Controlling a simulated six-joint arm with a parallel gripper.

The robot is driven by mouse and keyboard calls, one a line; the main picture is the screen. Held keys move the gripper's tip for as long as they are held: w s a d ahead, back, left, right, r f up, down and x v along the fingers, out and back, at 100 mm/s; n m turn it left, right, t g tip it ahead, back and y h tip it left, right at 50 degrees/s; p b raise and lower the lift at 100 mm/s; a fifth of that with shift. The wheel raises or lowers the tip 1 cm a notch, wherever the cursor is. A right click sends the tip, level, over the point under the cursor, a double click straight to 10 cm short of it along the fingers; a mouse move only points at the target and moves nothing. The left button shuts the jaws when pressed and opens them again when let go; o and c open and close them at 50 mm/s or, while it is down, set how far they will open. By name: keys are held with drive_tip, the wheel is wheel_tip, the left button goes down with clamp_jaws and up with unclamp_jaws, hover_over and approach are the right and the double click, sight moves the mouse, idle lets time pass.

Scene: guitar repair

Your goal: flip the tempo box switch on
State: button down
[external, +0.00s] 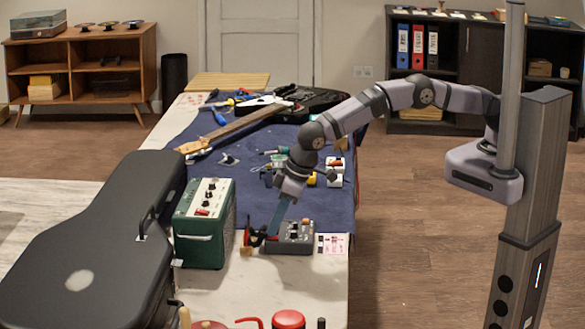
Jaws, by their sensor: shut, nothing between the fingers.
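A dark grey box with black knobs on its top, which looks like the tempo box (297,240), lies near the front end of the workbench. Its switch is too small to make out, so I cannot tell its position. My gripper (272,232) points down at the left end of this box. Its narrow bluish fingers are shut and empty. The tips are close to the box's left edge; I cannot tell whether they touch it. A small red and black item (254,237) stands just left of the fingertips.
A green amplifier (204,225) stands left of the box, and a black guitar case (95,245) lies farther left. A pink-printed card (333,244) lies right of the box. A guitar (240,128) and tools lie farther back on the blue mat (325,215). Red-topped items are in front.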

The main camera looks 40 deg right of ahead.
drive_tip(key=shift+s+d+f, duration=0.45)
drive_tip(key=shift+d+f, duration=0.1)
drive_tip(key=shift+f, duration=0.1)
drive_tip(key=shift+r, duration=0.1)
drive_tip(key=r+p, duration=0.2)
drive_tip(key=r, duration=0.3)
drive_tip(key=shift+s+r, duration=0.2)
drive_tip(key=b+v, duration=0.2)
drive_tip(key=v, duration=0.7)
drive_tip(key=shift+r, duration=0.25)
drive_tip(key=shift+w+b, duration=0.1)
drive_tip(key=shift+b, duration=0.2)
drive_tip(key=shift+w+a+b, duration=0.3)
drive_tip(key=shift+w+b, duration=0.05)
drive_tip(key=shift+b, duration=0.35)
